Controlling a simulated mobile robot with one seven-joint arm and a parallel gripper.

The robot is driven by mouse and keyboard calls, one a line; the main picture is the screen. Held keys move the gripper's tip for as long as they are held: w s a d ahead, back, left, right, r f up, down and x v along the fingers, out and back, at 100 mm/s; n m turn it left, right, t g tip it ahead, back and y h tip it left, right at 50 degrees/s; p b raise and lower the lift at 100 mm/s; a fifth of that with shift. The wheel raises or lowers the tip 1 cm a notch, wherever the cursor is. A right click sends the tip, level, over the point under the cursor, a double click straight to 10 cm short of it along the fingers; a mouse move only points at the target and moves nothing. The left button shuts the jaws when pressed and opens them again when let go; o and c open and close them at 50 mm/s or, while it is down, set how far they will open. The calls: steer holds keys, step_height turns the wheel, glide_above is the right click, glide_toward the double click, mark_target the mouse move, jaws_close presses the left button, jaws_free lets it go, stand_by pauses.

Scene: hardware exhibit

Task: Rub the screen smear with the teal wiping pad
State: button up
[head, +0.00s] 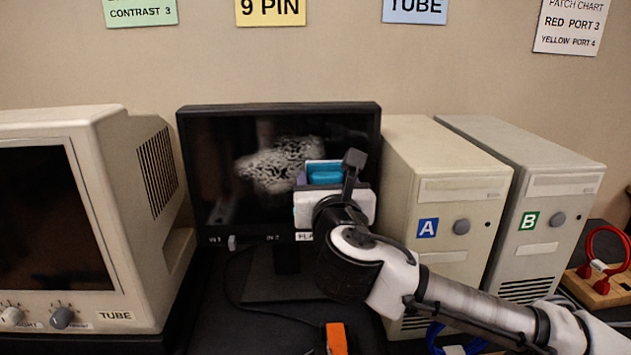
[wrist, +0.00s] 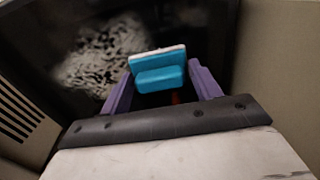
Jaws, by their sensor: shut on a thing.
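The smear (head: 283,163) is a speckled whitish patch on the dark screen of the flat monitor (head: 205,180). It also shows in the wrist view (wrist: 105,52), left of the pad. My gripper (head: 325,172) is in front of the monitor's right half, its purple fingers (wrist: 160,82) shut on the teal wiping pad (wrist: 158,78). The pad also shows in the head view (head: 325,173), at the smear's lower right. Its pale face is turned toward the screen. I cannot tell whether it touches the glass. My gripper body hides part of the monitor's lower right.
A beige CRT monitor (head: 110,130) stands at left. Beige towers A (head: 440,165) and B (head: 535,170) stand close at right. An orange object (head: 336,339) and a dark cable (head: 245,305) are on the dark table below. Red cables (head: 605,245) lie at far right.

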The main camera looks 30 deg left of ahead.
mark_target(327, 154)
steer(key=shift+w+d+r+p, duration=0.1)
steer(key=shift+d+r+p, duration=0.05)
steer(key=shift+r+p, duration=0.75)
steer(key=shift+s+a+b, duration=0.2)
steer(key=shift+s+a, duration=0.4)
steer(key=shift+a, duration=0.25)
steer(key=shift+s+a+b, duration=0.15)
steer(key=shift+s+a, duration=0.45)
steer(key=shift+a, duration=0.25)
